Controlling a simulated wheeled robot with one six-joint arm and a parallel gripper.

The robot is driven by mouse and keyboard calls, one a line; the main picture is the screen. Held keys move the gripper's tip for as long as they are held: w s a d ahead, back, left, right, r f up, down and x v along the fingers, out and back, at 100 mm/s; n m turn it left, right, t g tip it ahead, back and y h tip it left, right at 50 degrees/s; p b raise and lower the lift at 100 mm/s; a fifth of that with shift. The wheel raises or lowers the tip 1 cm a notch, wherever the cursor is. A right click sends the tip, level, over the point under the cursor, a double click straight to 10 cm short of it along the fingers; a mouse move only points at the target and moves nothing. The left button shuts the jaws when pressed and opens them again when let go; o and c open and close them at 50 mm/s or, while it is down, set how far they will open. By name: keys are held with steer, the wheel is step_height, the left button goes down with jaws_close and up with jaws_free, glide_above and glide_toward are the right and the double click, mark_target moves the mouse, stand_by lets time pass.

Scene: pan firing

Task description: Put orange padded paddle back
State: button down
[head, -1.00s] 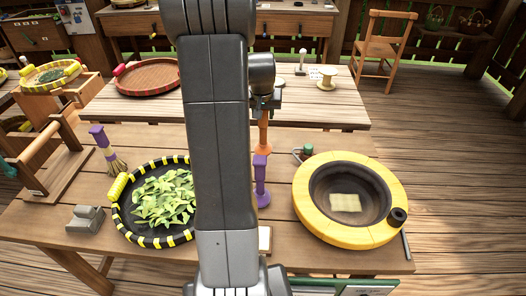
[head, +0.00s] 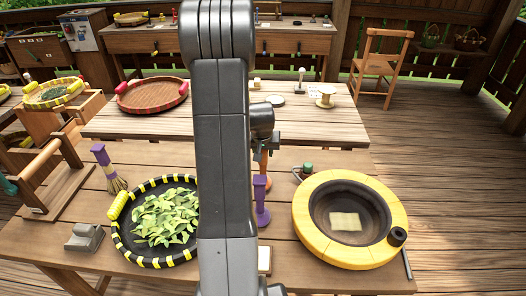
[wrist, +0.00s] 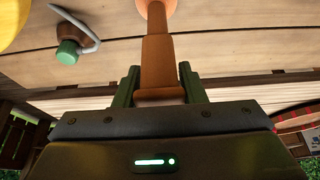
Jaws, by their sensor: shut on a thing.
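My gripper (wrist: 160,92) is shut on the handle of the orange padded paddle (wrist: 156,58). In the wrist view the handle stands between the two green fingers, and its wider end points toward the wooden table top. In the head view the paddle (head: 263,166) hangs upright below my gripper (head: 266,142), near the back edge of the front table (head: 288,215). The purple paddle (head: 261,200) stands in front of it and hides its lower part. I cannot tell whether the orange paddle touches the table.
A yellow-rimmed pan (head: 306,235) stands at the right, with a small green-topped item (head: 308,168) behind it. A black-and-yellow tray of leaves (head: 118,232) and a purple-handled brush (head: 103,158) are at the left. My arm hides the table's middle.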

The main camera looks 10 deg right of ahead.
steer(key=c, duration=0.9)
jaws_free()
steer(key=shift+p, duration=0.45)
steer(key=b+v, duration=0.3)
steer(key=v, duration=1)
steer(key=shift+s+r, duration=0.25)
